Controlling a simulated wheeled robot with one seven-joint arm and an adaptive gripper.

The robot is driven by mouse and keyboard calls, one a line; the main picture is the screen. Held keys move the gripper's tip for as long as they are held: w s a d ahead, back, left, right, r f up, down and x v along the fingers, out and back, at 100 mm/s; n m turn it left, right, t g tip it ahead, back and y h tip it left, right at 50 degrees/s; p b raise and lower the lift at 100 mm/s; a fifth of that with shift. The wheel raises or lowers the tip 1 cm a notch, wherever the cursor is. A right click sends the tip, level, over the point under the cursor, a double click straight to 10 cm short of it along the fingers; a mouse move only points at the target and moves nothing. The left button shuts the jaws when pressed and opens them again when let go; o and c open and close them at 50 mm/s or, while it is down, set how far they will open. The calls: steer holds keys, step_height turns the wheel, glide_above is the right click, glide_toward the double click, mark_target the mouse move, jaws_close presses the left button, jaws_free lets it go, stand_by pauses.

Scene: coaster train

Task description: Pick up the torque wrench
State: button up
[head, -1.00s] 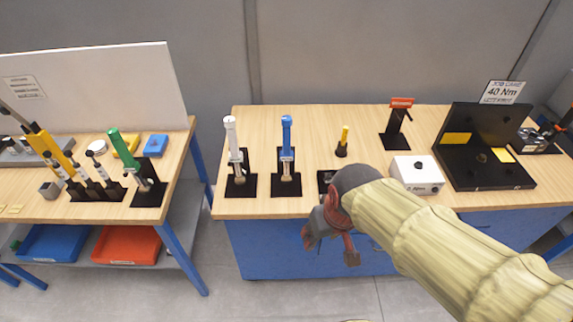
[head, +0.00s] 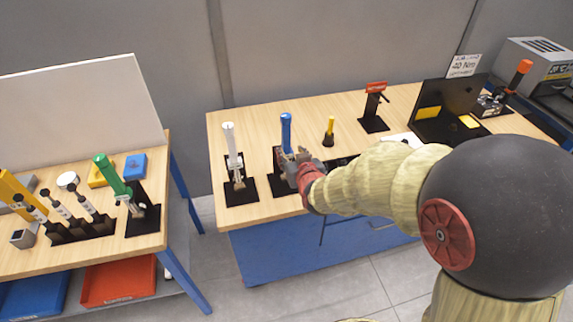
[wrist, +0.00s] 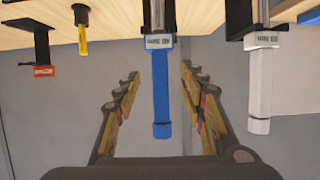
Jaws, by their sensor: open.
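Several tools that look like torque wrenches stand upright in black holders; I cannot tell which one the task means. The blue-handled wrench (head: 286,133) is on the middle bench, and in the wrist view its blue handle (wrist: 161,92) lies between my open fingers without visible contact. My gripper (head: 292,165) is at this wrench in the head view and hides its lower part; its fingers (wrist: 160,95) are spread wide in the wrist view. A white-handled wrench (head: 231,141) stands to the left, showing at the right in the wrist view (wrist: 260,90). A green-handled wrench (head: 110,174) stands on the left bench.
A yellow-handled tool (head: 330,128) and a red-topped stand (head: 375,105) are to the right on the middle bench (head: 268,212). A black fixture (head: 440,122) stands farther right. The left bench (head: 30,262) holds several more tools.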

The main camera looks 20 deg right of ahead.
mark_target(287, 146)
steer(key=shift+b+x, duration=0.6)
steer(key=shift+x, duration=3)
steer(key=shift+r, duration=0.1)
steer(key=c, duration=0.3)
jaws_close()
steer(key=shift+w+r, duration=0.1)
